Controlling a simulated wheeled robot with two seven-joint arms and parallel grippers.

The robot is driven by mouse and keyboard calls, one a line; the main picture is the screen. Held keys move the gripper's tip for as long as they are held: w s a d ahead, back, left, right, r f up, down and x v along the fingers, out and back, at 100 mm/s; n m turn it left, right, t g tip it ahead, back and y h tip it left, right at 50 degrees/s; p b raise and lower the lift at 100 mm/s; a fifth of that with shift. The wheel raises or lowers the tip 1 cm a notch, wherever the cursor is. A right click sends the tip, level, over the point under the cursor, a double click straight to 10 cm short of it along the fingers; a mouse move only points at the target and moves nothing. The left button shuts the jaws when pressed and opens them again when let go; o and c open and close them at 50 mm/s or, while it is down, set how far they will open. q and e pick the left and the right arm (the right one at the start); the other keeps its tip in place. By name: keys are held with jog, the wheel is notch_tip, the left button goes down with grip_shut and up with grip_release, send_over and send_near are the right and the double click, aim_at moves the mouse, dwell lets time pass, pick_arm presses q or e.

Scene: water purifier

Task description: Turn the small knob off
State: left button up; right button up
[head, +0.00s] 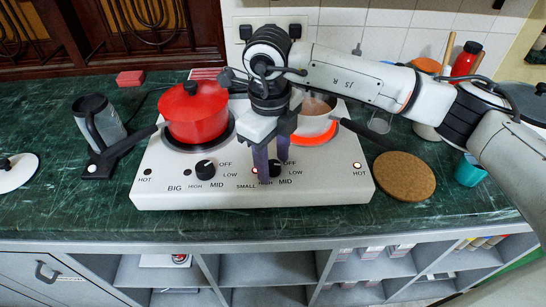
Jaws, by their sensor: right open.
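A white two-burner hot plate (150,190) stands on the green counter. Its small knob (276,170) is black, on the front panel under the right burner, and partly hidden by my right gripper. My right gripper (271,178) points down over the knob, with its two dark fingers apart. I cannot tell whether the fingers touch the knob or which mark it points to. The right burner (322,138) glows orange under a pan (313,122) that is partly hidden by my arm. The big knob (204,169) is to the left. My left gripper is out of view.
A red lidded pot (193,112) sits on the left burner, its black handle (128,140) reaching left. A cork mat (404,175) and a teal cup (469,171) are at the right.

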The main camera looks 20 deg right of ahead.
jog(key=c, duration=1)
jog(key=shift+f+n+b, duration=0.1)
jog(key=shift+n+b, duration=0.4)
jog(key=shift+b, duration=0.1)
jog(key=shift+c, duration=0.2)
jog(key=n+b, duration=0.3)
jog(key=shift+n+b, duration=0.65)
jog(key=shift+n, duration=0.25)
jog(key=shift+n+b, duration=0.5)
jog(key=shift+n, duration=0.2)
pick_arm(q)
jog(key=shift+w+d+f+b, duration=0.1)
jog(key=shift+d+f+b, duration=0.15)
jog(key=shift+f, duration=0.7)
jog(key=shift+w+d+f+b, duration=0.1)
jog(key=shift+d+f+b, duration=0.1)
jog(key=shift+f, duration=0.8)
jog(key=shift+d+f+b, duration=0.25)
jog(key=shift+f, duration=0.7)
pick_arm(e)
jog(key=shift+n, duration=1.4)
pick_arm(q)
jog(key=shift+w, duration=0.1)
pick_arm(e)
jog(key=shift+r, duration=0.2)
jog(key=o, duration=1)
